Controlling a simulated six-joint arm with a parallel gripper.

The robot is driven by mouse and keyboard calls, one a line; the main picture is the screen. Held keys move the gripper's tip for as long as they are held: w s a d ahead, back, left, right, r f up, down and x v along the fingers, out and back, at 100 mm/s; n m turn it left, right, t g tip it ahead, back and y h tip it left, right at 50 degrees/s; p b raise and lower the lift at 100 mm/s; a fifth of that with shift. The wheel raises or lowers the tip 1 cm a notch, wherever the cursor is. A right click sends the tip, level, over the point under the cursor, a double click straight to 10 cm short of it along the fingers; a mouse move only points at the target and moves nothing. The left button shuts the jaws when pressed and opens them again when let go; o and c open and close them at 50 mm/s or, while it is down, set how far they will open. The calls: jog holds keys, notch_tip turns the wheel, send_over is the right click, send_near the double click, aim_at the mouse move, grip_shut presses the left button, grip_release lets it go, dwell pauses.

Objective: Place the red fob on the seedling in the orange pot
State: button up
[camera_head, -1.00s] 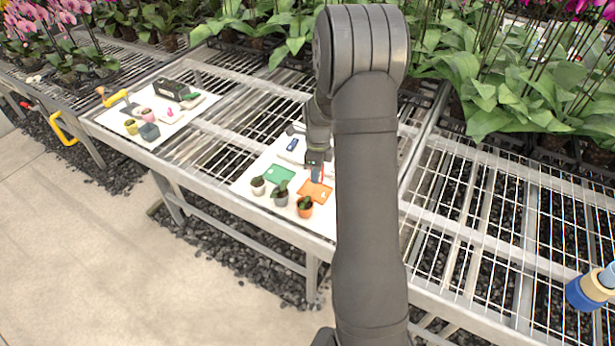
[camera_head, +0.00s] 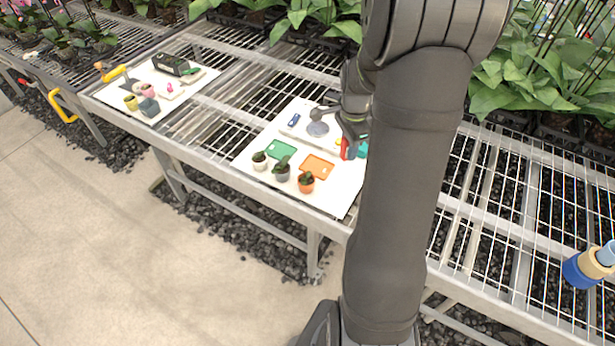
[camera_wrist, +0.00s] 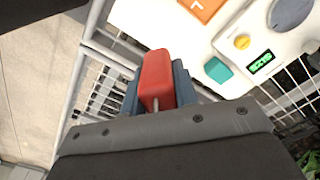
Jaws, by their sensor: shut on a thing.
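The red fob (camera_wrist: 156,80) is held between the fingers of my gripper (camera_wrist: 160,88) in the wrist view. In the head view the red fob (camera_head: 344,149) shows at the tip of my gripper (camera_head: 347,146), above the right part of the white board and behind the pots. The orange pot (camera_head: 306,184) stands upright at the front of the board, with a small dark green seedling (camera_head: 306,177) in it. The gripper is apart from this pot, up and to its right.
A white pot (camera_head: 260,162) and a grey pot (camera_head: 282,171) stand left of the orange pot. Behind them lie a green card (camera_head: 282,149) and an orange card (camera_head: 316,167). A scale with a round grey plate (camera_head: 317,129) and a teal block (camera_wrist: 217,70) are near my gripper.

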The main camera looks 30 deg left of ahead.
jog(key=s+d+r+n, duration=0.1)
jog(key=s+r+n, duration=0.15)
jog(key=n, duration=0.55)
send_over(306, 181)
notch_tip(306, 181, down, 7)
jog(key=shift+w+d+f, duration=0.1)
jog(key=shift+d, duration=0.05)
jog(key=shift+f, duration=2.05)
jog(key=shift+f, duration=0.15)
jog(key=o, duration=1)
